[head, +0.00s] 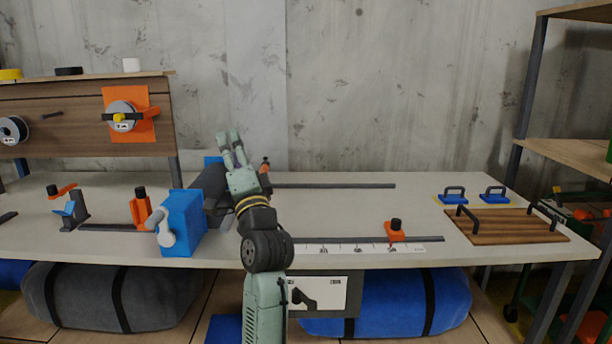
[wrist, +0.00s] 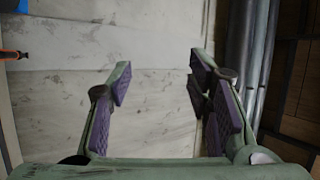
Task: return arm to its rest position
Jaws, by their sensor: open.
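My gripper (head: 231,150) is raised above the workbench, its fingers pointing up and away toward the concrete wall. In the wrist view my gripper (wrist: 160,85) has its fingers spread wide apart, with purple pads and nothing between them. My arm rises in front of the bench's near edge and hides part of the bench top. A blue block with a grey knob (head: 181,222) stands to the left of my arm. A dark roll (head: 214,190) beside my forearm is partly hidden.
The workbench (head: 340,207) carries rails, an orange stop (head: 395,231) and a wooden board with handles (head: 505,226). Rolled grey (head: 110,297) and blue bundles (head: 400,303) lie below. A shelf unit (head: 570,155) stands at the right. The air right of my arm is clear.

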